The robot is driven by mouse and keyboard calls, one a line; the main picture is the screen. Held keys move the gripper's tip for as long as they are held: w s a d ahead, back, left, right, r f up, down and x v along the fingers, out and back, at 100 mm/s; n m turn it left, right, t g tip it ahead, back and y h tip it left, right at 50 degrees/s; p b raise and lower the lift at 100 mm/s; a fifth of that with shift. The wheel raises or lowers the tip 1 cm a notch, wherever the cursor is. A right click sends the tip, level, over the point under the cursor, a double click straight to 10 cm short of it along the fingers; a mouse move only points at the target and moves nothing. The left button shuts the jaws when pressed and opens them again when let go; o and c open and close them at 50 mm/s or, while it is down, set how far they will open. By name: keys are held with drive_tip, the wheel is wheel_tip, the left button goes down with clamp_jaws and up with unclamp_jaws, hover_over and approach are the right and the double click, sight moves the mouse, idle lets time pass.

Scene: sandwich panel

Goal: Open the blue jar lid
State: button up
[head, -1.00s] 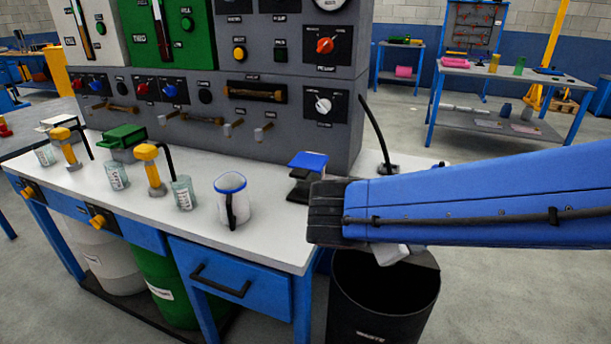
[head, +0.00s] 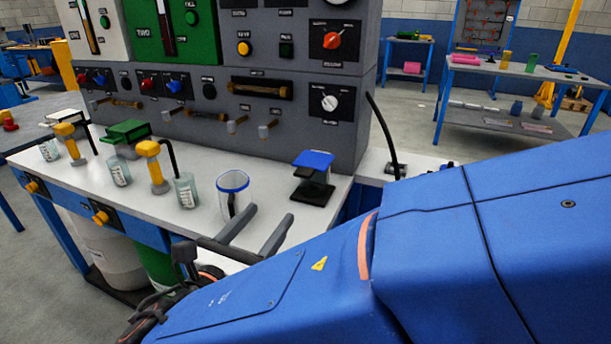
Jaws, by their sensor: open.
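A blue flat lid-like top (head: 313,159) sits on a small black stand-like body (head: 312,190) near the right end of the white bench top; I cannot tell whether it is a jar. A clear pitcher (head: 233,187) with a blue rim stands to its left and shows no lid. My gripper (head: 271,213) is open and empty. Its two dark fingers point up and right in the picture, in front of the pitcher's right side and below left of the blue-topped thing. One finger overlaps the pitcher's lower part; I cannot tell whether they touch.
A green-topped unit (head: 127,132), yellow taps (head: 152,166) and clear beakers (head: 187,192) stand along the left of the bench. The grey control panel (head: 293,133) rises behind. A thin black upright tube (head: 384,128) stands at right. My blue arm fills the lower right.

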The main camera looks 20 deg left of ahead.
sight(301, 175)
drive_tip(key=w, duration=0.5)
drive_tip(key=w+d, duration=0.1)
drive_tip(key=w, duration=1.1)
drive_tip(key=shift+w+d, duration=0.15)
clamp_jaws()
